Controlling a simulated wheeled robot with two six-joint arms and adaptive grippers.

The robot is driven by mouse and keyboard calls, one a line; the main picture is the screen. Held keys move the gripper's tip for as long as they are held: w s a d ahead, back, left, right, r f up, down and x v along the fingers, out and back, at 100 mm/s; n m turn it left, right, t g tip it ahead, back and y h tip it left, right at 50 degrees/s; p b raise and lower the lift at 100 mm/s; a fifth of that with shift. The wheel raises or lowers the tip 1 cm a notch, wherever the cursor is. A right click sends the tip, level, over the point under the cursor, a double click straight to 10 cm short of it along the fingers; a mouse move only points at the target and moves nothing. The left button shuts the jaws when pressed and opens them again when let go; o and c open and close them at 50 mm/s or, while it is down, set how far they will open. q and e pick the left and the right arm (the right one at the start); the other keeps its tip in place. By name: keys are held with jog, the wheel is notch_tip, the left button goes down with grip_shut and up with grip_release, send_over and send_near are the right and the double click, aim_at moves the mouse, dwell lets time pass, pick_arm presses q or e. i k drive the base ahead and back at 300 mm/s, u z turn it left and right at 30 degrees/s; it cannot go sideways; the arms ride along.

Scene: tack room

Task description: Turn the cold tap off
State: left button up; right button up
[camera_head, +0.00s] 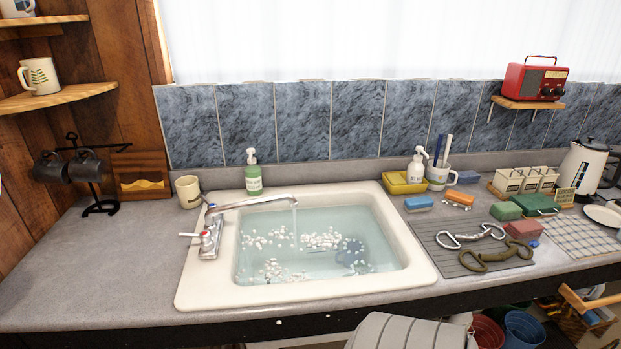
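The tap (245,204) stands on the left rim of the white sink (405,282), with its spout reaching right over the basin. A thin stream of water (295,218) falls from the spout end. The near handle (206,234) shows a red mark and a pale lever pointing left. The far handle (210,206) seems to have a bluish mark, but it is small and its exact turn is hard to tell. Neither of my grippers shows in the head view.
The basin holds water with white foam clumps and a dark blue item (352,255) in it. Counter left of the sink (110,265) is clear. Metal bits (490,258) lie on a mat at right.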

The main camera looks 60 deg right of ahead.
aim_at(210, 204)
jog(key=z, duration=1.95)
